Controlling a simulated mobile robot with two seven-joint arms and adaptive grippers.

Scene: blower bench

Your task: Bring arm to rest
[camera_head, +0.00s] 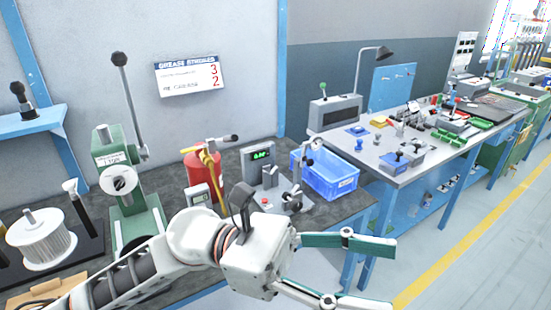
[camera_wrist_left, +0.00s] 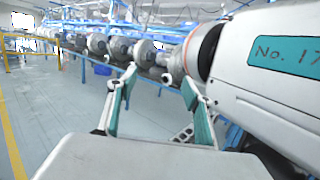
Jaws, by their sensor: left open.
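My left arm comes in from the left across the front of the bench in the head view. My left gripper (camera_head: 385,272) is open and empty, its two green-padded fingers spread wide. It points right, over the floor beyond the bench's front edge, and touches nothing I can see. In the left wrist view, the left gripper (camera_wrist_left: 160,105) also shows its two fingers apart with nothing between them. A white arm part marked "No. 17" fills the right side there. My right gripper is in neither view.
The dark bench (camera_head: 240,165) holds a green lever press (camera_head: 135,190), a red canister (camera_head: 203,172), a grey display unit (camera_head: 259,155), a blue bin (camera_head: 325,175) and a white spool (camera_head: 40,238). A second bench (camera_head: 385,163) stands at right. Clear floor (camera_head: 450,260) lies right of the gripper.

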